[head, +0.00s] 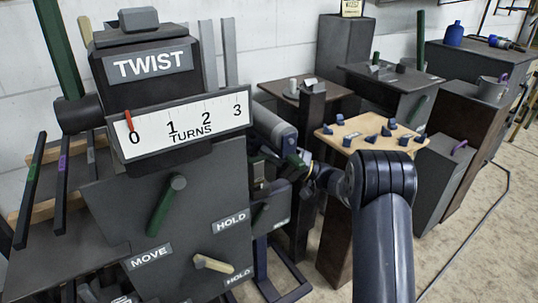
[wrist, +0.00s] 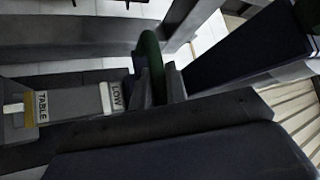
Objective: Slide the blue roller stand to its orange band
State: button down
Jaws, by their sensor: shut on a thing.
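A dark blue frame, which looks like the roller stand (head: 261,262), stands low behind the right edge of the grey panel in the head view. Its upper part is largely hidden. In the wrist view my gripper (wrist: 159,85) is shut on a dark green handle (wrist: 150,52), with one finger on each side. A grey bar with labels TABLE and LOW (wrist: 70,106) lies left of the fingers. A small orange-yellow strip (wrist: 28,108) shows beside the TABLE label; I cannot tell whether it is the orange band. In the head view my fingers are hard to make out near the panel.
The TWIST machine (head: 165,210) fills the left, with its red pointer near 0 and MOVE and HOLD levers on its front. A wooden-topped pedestal (head: 345,145) with small dark pieces stands close behind my arm.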

aim_at(260, 139)
notch_tip(260, 139, up, 4)
jog(key=shift+f+p, duration=0.15)
jog(key=shift+p, duration=0.25)
jog(key=c, duration=1.4)
grip_release()
jog(key=shift+f, duration=0.15)
